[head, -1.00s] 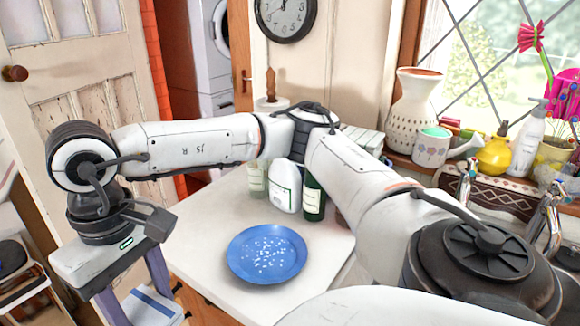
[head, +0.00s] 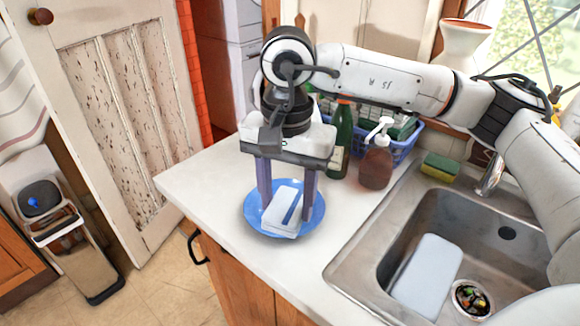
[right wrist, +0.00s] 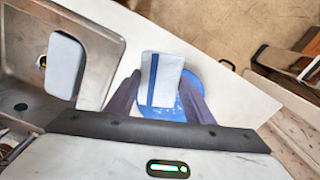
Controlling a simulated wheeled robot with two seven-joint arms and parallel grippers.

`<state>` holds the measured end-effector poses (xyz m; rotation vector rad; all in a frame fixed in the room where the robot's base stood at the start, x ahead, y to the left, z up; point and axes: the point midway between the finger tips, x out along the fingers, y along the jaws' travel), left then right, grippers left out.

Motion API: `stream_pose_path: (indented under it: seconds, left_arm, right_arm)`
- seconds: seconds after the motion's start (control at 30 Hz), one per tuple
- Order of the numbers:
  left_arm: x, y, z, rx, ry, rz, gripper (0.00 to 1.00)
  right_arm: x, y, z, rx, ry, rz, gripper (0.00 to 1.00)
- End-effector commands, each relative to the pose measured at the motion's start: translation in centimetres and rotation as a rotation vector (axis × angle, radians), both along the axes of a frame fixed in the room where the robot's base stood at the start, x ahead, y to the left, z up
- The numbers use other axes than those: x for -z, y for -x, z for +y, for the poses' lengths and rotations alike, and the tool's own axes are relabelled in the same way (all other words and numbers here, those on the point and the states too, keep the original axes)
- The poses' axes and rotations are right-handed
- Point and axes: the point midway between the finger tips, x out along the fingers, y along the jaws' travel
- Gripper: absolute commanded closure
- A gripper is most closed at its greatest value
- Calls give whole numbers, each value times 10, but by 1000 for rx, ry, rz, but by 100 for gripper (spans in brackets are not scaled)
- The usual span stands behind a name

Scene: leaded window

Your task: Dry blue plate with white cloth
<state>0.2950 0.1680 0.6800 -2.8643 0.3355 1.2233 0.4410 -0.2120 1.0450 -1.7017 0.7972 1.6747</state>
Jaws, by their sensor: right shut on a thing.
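The blue plate (head: 254,223) lies on the white counter near its front edge; its middle is mostly covered in the head view. My right gripper (head: 285,210) points down over it, its two purple-grey fingers on either side of the white cloth (head: 281,218), a folded pad with a blue stripe. The gripper is shut on the cloth, which is over the plate; I cannot tell whether they touch. In the right wrist view the cloth (right wrist: 152,70) covers part of the plate (right wrist: 190,84), and a few pale specks show on the blue. My left gripper is out of view.
A steel sink (head: 355,263) with a pale board (head: 428,275) in it is to the right. Behind the plate stand a green bottle (head: 342,140), a brown pump bottle (head: 376,166) and a blue crate (head: 404,150). A sponge (head: 440,167) lies behind the sink.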

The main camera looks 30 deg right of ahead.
Motion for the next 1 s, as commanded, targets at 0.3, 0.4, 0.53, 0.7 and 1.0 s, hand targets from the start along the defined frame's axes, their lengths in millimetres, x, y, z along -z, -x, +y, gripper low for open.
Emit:
stream_pose_path:
  seconds: [0.3,0.4,0.53,0.7,1.0]
  left_arm:
    - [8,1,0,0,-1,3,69]
    - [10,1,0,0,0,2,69]
    - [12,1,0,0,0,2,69]
    - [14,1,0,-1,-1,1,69]
    - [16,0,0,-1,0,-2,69]
  right_arm:
    - [2,-38,-15,966,-18,-4,70]
    - [3,-49,-19,1270,-24,-2,70]
    - [5,-62,-26,1666,-29,0,70]
    - [7,-76,-34,2152,-29,5,70]
    - [11,-89,-43,2651,-22,8,70]
